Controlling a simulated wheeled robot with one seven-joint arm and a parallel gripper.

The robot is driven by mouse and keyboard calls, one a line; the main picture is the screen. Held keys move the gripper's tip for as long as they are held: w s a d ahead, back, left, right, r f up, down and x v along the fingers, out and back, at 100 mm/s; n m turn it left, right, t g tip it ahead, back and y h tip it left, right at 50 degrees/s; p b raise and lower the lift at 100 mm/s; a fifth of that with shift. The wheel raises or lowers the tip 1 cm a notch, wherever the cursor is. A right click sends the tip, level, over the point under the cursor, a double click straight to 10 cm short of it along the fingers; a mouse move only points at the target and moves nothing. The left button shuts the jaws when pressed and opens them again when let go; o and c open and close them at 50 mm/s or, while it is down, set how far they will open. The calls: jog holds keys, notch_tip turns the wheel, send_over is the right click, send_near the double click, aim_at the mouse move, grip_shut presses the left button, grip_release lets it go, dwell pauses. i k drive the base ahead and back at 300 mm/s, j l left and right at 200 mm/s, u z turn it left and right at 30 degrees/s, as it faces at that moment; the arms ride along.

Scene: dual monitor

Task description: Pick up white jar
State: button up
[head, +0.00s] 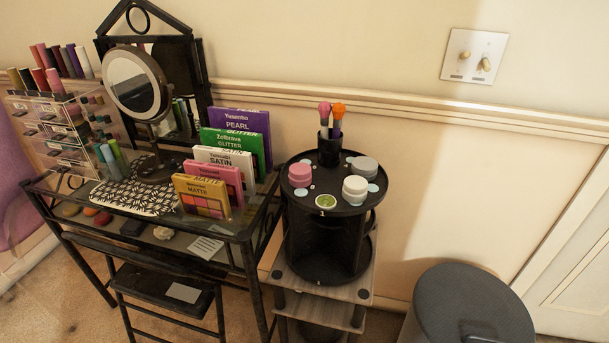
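A white jar (355,190) stands upright on the round black top tier of a rotating-style organizer (325,204), at the right of that tier. A grey-lidded jar (364,167) stands just behind it, and a pink jar (300,174) stands at the left of the same tier. A small open green pot (326,202) sits at the front. My gripper is not in this view.
A black cup of brushes (329,149) stands at the back of the tier. Upright palettes (236,137) and a round mirror (135,82) crowd the vanity table at left. A dark grey round bin (470,298) stands on the floor at right.

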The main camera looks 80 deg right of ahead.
aim_at(355, 188)
jog(key=j+z, duration=0.1)
jog(key=z, duration=0.3)
jog(key=k+j+z, duration=0.1)
jog(key=z, duration=0.25)
jog(key=k+j+z, duration=0.1)
jog(key=z, duration=0.3)
jog(key=j+z, duration=0.1)
jog(key=z, duration=0.3)
jog(key=k, duration=0.15)
jog(key=i+l, duration=0.1)
jog(key=i, duration=0.05)
